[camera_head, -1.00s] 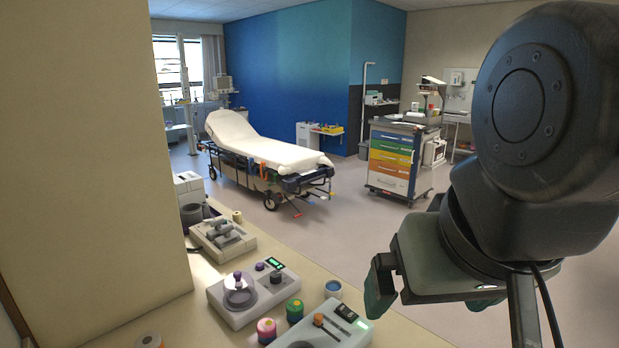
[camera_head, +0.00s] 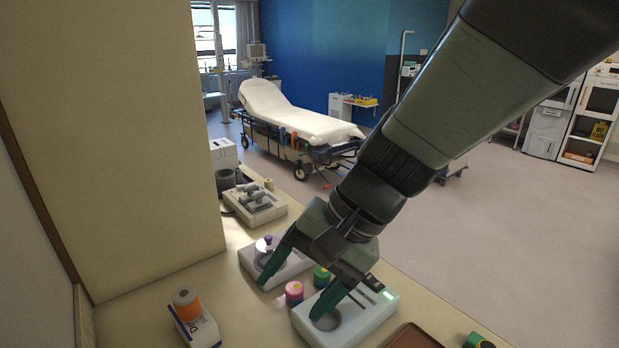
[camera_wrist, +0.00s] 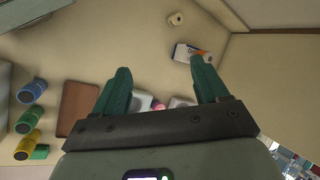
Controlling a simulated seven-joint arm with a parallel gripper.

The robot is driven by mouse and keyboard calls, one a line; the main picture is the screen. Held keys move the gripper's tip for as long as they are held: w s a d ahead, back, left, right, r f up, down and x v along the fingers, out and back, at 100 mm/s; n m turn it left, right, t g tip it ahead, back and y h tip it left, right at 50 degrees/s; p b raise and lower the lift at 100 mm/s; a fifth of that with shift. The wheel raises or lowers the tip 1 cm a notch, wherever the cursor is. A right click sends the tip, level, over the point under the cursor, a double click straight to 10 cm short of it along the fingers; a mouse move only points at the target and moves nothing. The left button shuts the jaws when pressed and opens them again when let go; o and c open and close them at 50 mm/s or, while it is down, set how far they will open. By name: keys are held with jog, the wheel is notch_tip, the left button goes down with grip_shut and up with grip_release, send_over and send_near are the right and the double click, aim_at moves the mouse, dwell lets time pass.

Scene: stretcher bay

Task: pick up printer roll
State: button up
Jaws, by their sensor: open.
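My gripper (camera_head: 291,300) is open and empty, pointing down over the counter, its fingers overlapping two control units in the head view. In the wrist view, the open fingers of my gripper (camera_wrist: 160,65) frame bare counter and a small pink item. A small cream roll with a dark centre hole, which looks like a printer roll (camera_wrist: 176,18), is on the counter beyond the fingertips, apart from them. I cannot tell which one the task means.
A white box (camera_head: 204,331) with an orange roll-like item (camera_head: 186,300) at it lies left. A brown tray (camera_wrist: 76,108) is near several cylinders. A wall bounds the left; the left counter has bare room.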

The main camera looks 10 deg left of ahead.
jog(key=w+a+f+m+g+y, duration=0.25)
jog(key=a+f+m+y, duration=0.3)
jog(key=a+f, duration=0.7)
jog(key=a+f+m, duration=0.2)
jog(key=f+m, duration=0.1)
jog(key=f, duration=0.3)
jog(key=s+a+f+m+t+y, duration=0.1)
jog(key=a+f+m, duration=0.1)
jog(key=f, duration=0.4)
jog(key=s+a+f+m+t, duration=0.1)
jog(key=a+f+m, duration=0.1)
jog(key=f+m, duration=0.2)
jog(key=shift+a+f+m+t+y, duration=0.15)
jog(key=shift+f+y, duration=0.05)
jog(key=shift+f, duration=0.35)
jog(key=shift+a+f+m+t+y, duration=0.1)
jog(key=shift+a+f+y, duration=0.05)
jog(key=shift+f, duration=0.35)
jog(key=x, duration=0.4)
jog(key=shift+s+a+f, duration=0.1)
jog(key=shift+a+f, duration=0.1)
jog(key=shift+a, duration=0.05)
jog(key=shift+s+x, duration=0.2)
jog(key=shift+x, duration=2.7)
jog(key=c, duration=1.1)
